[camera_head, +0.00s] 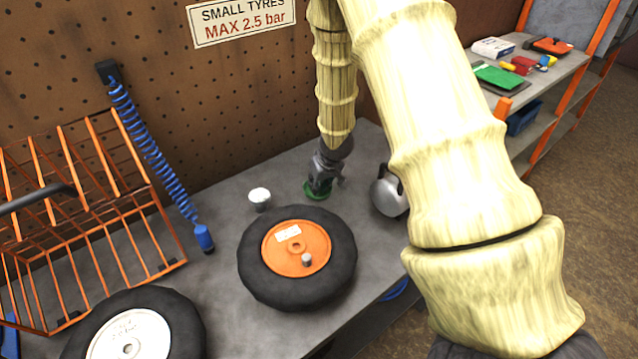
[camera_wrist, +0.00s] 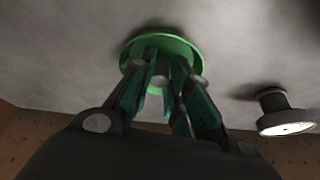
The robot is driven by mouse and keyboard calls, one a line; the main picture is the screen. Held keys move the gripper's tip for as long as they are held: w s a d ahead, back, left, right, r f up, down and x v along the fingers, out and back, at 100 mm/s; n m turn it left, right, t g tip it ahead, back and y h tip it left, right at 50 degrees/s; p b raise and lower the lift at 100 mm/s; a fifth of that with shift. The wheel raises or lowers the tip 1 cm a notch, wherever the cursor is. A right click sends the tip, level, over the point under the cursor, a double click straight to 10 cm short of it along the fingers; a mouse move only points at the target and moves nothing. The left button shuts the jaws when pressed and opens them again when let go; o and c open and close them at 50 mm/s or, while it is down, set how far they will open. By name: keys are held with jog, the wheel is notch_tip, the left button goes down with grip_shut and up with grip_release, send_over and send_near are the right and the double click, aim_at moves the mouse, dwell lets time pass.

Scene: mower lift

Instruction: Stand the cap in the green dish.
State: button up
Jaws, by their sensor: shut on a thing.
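The green dish (camera_head: 311,193) stands on the grey bench below my gripper (camera_head: 320,187), which hides part of it. In the wrist view the dish (camera_wrist: 188,46) is just beyond my fingertips (camera_wrist: 160,72). My gripper is shut on a small greyish piece, apparently the cap (camera_wrist: 160,81), mostly hidden by the fingers. The fingertips are at or just over the dish. I cannot tell whether the cap touches the dish floor.
A tyre with an orange hub (camera_head: 297,250) lies in front. An orange wire rack (camera_head: 85,220) and a blue coiled hose (camera_head: 155,155) are left.

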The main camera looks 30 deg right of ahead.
jog(key=shift+f, duration=0.15)
jog(key=o, duration=0.4)
jog(key=shift+v, duration=6.15)
jog(key=shift+w, duration=0.1)
